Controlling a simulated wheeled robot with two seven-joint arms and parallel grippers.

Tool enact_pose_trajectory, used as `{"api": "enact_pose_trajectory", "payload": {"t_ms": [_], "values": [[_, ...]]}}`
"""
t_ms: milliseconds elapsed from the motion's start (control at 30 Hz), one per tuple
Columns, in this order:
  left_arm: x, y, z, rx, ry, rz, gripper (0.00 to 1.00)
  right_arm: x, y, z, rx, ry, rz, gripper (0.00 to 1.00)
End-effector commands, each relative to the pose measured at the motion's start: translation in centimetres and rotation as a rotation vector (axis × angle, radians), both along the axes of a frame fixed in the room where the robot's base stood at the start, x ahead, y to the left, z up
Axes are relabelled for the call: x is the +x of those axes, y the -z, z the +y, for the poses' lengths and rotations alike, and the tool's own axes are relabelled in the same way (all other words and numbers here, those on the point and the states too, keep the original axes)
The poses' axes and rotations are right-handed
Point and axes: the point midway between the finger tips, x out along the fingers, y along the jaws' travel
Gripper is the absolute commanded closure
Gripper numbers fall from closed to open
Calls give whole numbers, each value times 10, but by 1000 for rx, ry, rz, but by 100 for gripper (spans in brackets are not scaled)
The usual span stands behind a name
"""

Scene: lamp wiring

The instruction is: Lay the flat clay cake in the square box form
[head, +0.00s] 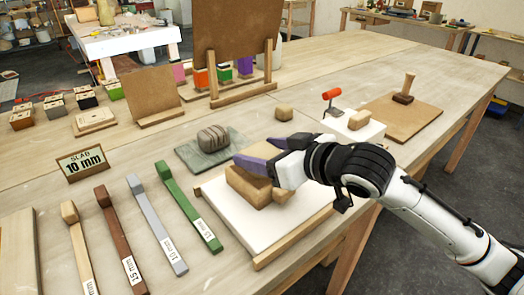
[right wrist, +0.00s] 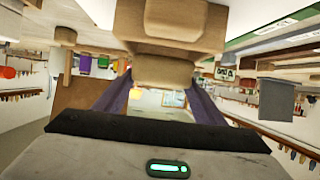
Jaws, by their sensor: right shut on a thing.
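My right gripper (head: 262,158), with purple fingers, is shut on the upper part of a tan block (head: 245,187). The block is low over a white slab (head: 225,215) edged with wooden rails; I cannot tell whether it touches. In the right wrist view the gripped part (right wrist: 163,70) sits between the fingers, with a wider tan body (right wrist: 180,20) beyond. A striped grey-brown clay lump (head: 212,138) lies on a greenish plate (head: 190,155) just behind. I cannot clearly pick out a flat clay cake or a square box form. The gripper hides part of the block. My left gripper is not in view.
Several coloured thickness strips (head: 188,205) lie left of the slab, near a "SLAB 10 mm" sign (head: 82,163). A small tan block (head: 284,113), a red-handled tool (head: 331,95) and a brown board (head: 395,122) stand behind the gripper. An upright board (head: 232,45) is farther back.

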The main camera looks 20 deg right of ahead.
Motion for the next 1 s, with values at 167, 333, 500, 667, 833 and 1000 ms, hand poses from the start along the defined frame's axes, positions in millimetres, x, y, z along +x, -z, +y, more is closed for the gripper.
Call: {"api": "enact_pose_trajectory", "payload": {"t_ms": [167,333,500,667,833,1000], "values": [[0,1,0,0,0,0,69,0,1,0,1,0,-5,73],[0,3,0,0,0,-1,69,0,5,0,1,0,-5,73],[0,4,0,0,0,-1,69,0,8,0,1,0,-5,73],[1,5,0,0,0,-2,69,0,11,0,1,0,-5,73],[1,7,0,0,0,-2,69,0,15,0,1,0,-5,73],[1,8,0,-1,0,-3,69,0,18,0,1,0,-5,73]]}}
